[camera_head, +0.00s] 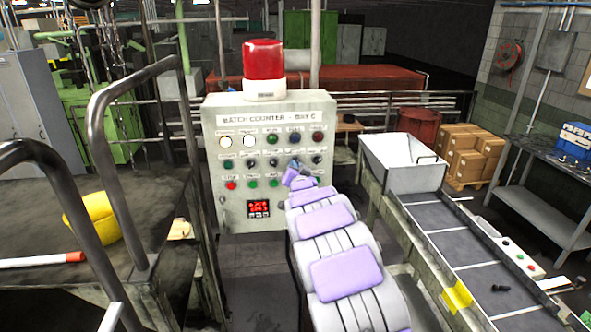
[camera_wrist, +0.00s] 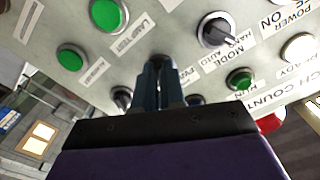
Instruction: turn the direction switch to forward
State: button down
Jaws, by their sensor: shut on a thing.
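The grey control panel (camera_head: 262,200) of the batch counter stands upright in the middle of the head view. My arm reaches up to it, and my gripper (camera_head: 295,174) is at its right half, around the middle rows of controls. In the wrist view my gripper (camera_wrist: 158,66) has its dark fingers close together against the panel face (camera_wrist: 180,22). It is shut on a dark switch knob, mostly hidden by the fingers. A partly covered label (camera_wrist: 184,73) beside it seems to start with "FW", fitting the direction switch. Its pointer position cannot be seen.
In the wrist view, the black mode switch (camera_wrist: 215,30), a green run button (camera_wrist: 240,79) and other green buttons (camera_wrist: 72,57) sit close around my fingers. A red beacon (camera_head: 264,62) tops the panel. A conveyor (camera_head: 462,250) runs at right; metal railings (camera_head: 96,130) stand at left.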

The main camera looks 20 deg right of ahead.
jog(key=shift+s+d+n+b, duration=0.1)
jog(key=shift+d+n+b, duration=0.1)
jog(key=shift+n+b, duration=2.9)
jog(key=shift+d+n+b, duration=0.15)
jog(key=shift+n+b, duration=2.65)
jog(key=shift+b, duration=0.45)
jog(key=c, duration=1.2)
grip_release()
jog(key=shift+f, duration=0.1)
